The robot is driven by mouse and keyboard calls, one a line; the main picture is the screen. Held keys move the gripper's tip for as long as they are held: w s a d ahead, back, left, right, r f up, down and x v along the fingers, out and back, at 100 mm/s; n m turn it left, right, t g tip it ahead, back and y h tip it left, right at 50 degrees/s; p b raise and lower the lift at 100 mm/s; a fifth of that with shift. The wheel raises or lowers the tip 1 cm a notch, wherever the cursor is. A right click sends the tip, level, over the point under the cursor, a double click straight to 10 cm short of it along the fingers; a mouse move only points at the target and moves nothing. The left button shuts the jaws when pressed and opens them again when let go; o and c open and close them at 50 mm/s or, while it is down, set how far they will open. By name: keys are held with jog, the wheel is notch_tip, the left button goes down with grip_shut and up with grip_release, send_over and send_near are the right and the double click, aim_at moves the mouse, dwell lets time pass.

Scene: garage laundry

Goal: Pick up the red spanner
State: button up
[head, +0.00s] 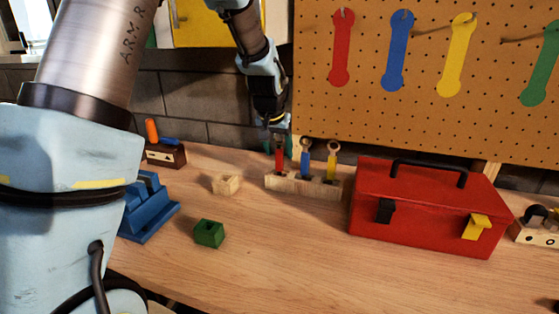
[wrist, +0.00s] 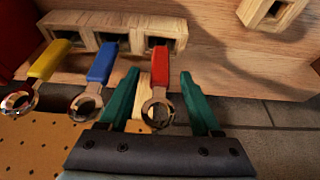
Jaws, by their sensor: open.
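The red spanner (head: 280,161) stands handle-down in a slotted wooden block (head: 318,190) on the bench. My gripper (head: 279,142) is above the block's left end, at this spanner. In the wrist view, the red spanner (wrist: 160,60) shows a red handle and a metal ring. The teal fingers of my gripper (wrist: 158,80) are spread open on either side of it, with gaps between fingers and spanner. Nothing is held. Blue (head: 305,158) and yellow (head: 332,163) spanners stand in the same block, to the right in the head view.
A red toolbox (head: 425,213) stands right of the block. A small wooden cube (head: 227,184), a green cube (head: 209,233) and a blue vise (head: 150,208) are left. A pegboard (head: 430,120) with flat coloured spanner shapes rises behind. The front bench is mostly clear.

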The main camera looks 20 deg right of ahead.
jog(key=shift+x, duration=1.15)
jog(key=shift+c, duration=0.3)
grip_shut()
